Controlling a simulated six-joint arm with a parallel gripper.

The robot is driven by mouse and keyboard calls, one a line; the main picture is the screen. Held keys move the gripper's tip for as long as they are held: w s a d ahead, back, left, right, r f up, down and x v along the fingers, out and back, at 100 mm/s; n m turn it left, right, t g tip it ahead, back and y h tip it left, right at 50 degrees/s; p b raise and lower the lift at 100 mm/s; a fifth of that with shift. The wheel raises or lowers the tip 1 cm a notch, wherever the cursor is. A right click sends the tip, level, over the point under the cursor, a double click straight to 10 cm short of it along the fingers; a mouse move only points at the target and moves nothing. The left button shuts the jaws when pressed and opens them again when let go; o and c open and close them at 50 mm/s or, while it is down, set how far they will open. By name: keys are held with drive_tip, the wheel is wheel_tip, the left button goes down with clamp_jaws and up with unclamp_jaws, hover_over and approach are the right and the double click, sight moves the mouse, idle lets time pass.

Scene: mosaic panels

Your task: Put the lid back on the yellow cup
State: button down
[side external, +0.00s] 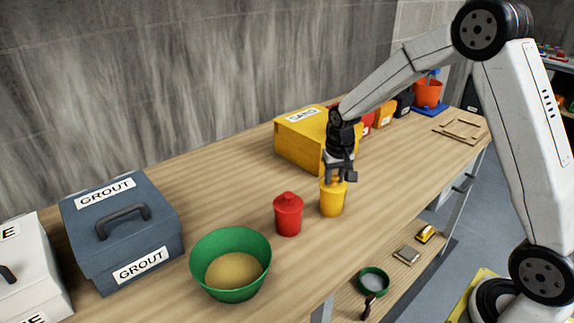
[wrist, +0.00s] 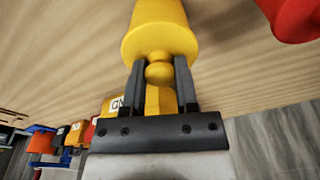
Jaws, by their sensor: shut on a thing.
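The yellow cup (side external: 332,201) stands upright on the wooden bench, just right of the red lidded cup. My gripper (side external: 340,177) is right above it, pointing down. In the wrist view, the gripper's two fingers (wrist: 159,82) are shut on the round knob of the yellow lid (wrist: 159,42). The body of the yellow cup (wrist: 160,12) shows beyond the lid, in line with it. The lid is at the cup's mouth; I cannot tell whether it rests fully on the rim or sits slightly above. The fingers partly hide the lid in the side view.
The red cup (side external: 288,216) stands close on the left; a green bowl (side external: 231,284) of tan material is nearer. A yellow box (side external: 296,150) is behind the yellow cup. A blue-grey GROUT box (side external: 125,235) stands left. Bare bench lies right of the cup.

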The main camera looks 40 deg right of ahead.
idle(0.4)
unclamp_jaws()
drive_tip(key=shift+r, duration=0.1)
idle(0.3)
drive_tip(key=shift+r, duration=3.4)
clamp_jaws()
